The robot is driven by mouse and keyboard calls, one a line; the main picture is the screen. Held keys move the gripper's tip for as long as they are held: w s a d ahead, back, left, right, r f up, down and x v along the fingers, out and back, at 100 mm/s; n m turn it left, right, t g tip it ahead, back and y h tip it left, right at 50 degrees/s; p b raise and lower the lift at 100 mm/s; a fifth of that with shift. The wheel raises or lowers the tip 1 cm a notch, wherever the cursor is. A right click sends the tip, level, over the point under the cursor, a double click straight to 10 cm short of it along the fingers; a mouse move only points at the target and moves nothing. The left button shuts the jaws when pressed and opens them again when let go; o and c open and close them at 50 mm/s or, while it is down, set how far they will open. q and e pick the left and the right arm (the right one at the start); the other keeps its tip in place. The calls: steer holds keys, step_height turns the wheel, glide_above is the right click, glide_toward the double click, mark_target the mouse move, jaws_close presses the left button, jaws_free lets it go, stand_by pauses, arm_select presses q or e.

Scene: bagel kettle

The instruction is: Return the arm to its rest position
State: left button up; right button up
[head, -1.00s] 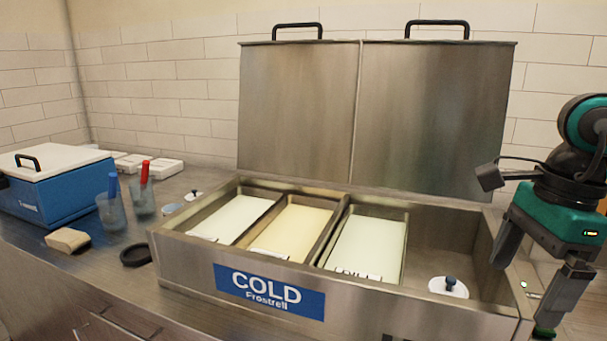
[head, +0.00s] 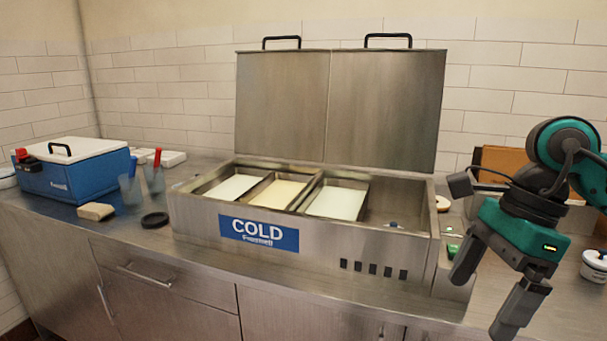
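My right gripper (head: 492,292) is at the right of the head view, in front of the right end of the counter. Its two dark fingers are spread apart and hold nothing. Behind it and to its left stands the steel cold unit (head: 190,215) with a blue COLD label (head: 260,234). The gripper is apart from it. My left gripper does not show.
The unit's lids (head: 385,110) stand raised. Pale trays (head: 337,202) fill several wells; the right well looks mostly empty. A blue cooler (head: 75,180), a sponge (head: 96,211) and clear cups (head: 154,178) stand left. A white tub (head: 594,268) is at far right.

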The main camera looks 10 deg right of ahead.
steer(key=w+a+m+y, duration=0.2)
steer(key=a+m+y, duration=0.7)
steer(key=a+y, duration=0.85)
steer(key=w+d+f+m+t+h+p, duration=0.1)
steer(key=w+f+m+t+h, duration=0.2)
steer(key=m+t, duration=0.65)
steer(key=w+d+f+m+t+h, duration=0.1)
steer(key=w+f+m+t+h, duration=0.2)
steer(key=m+t, duration=0.65)
steer(key=s+d+f+m+g+h, duration=0.2)
steer(key=f+m+h, duration=0.4)
steer(key=f+m, duration=0.3)
steer(key=s+d+f+m+g+h, duration=0.3)
steer(key=f+m, duration=0.6)
steer(key=f, duration=0.3)
steer(key=s+h, duration=0.1)
steer(key=h, duration=0.1)
steer(key=shift+s+f+m+h, duration=0.2)
steer(key=shift+f+m+h, duration=0.1)
steer(key=shift+f+h, duration=0.05)
steer(key=s+f+m+g, duration=0.1)
steer(key=s+f, duration=0.2)
steer(key=s+f+m+g+h, duration=0.1)
steer(key=s+f+g, duration=0.1)
steer(key=s+f, duration=0.1)
steer(key=shift+d+f+m+p, duration=0.1)
steer(key=shift+f+m+p, duration=0.05)
steer(key=shift+m+p, duration=0.2)
steer(key=shift+c, duration=0.2)
